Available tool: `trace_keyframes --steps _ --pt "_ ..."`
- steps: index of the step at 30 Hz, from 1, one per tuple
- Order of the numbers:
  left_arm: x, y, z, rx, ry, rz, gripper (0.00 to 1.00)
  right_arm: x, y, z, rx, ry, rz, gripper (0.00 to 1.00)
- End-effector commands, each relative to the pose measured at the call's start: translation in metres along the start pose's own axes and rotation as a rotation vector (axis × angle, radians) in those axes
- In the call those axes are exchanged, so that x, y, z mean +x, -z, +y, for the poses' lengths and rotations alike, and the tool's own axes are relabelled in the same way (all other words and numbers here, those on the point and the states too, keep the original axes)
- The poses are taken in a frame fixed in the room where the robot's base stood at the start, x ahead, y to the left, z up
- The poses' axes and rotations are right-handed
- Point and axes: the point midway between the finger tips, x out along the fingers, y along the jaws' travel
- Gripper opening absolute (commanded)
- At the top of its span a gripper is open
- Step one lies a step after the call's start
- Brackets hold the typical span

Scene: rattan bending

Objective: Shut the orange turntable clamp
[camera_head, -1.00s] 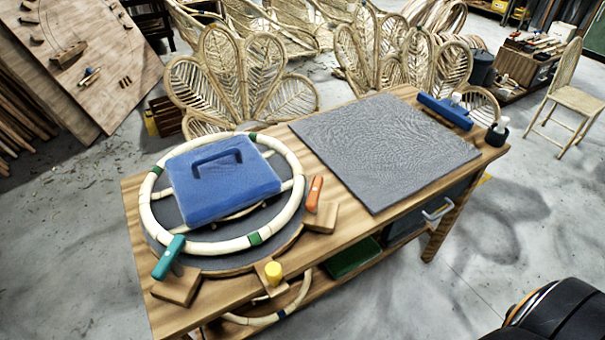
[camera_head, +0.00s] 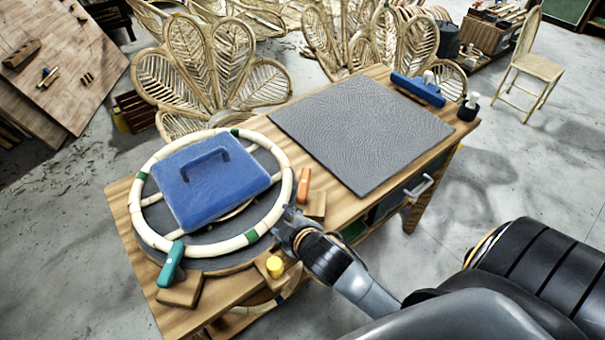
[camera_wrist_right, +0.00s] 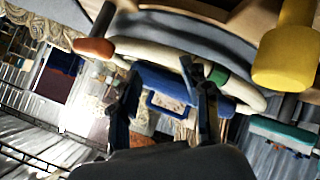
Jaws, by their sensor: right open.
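The orange turntable clamp (camera_head: 303,186) stands at the right edge of the round turntable, its handle raised beside a small wooden block. In the right wrist view its orange handle (camera_wrist_right: 95,47) shows at upper left. The dark turntable (camera_head: 205,262) carries a pale rattan ring (camera_head: 284,200) with green bands, with a blue handled block (camera_head: 215,185) over it. My right gripper (camera_head: 287,216) is open and empty, near the ring's front right edge, just left of and in front of the orange clamp. Its fingers (camera_wrist_right: 162,92) are spread in the wrist view. My left gripper is not in view.
A grey textured mat (camera_head: 362,130) covers the table's right part. A blue tool (camera_head: 418,89) lies at the back right corner.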

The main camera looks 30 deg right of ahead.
Motion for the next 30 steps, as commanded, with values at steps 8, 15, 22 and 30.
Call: trace_keyframes --steps 8,15,22,30 --pt "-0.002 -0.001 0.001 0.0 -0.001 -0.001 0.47 -0.012 0.178 0.086 -0.719 -0.505 0.533 0.47" --pt "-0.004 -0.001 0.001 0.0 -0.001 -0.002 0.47 -0.077 0.294 0.061 -1.571 -1.061 0.971 0.47" --pt "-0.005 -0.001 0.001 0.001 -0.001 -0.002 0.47 -0.081 0.281 0.002 2.419 1.47 -1.33 0.47" --pt "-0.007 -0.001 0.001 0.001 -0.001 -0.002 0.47 -0.013 0.158 0.055 1.721 0.684 -0.996 0.47"
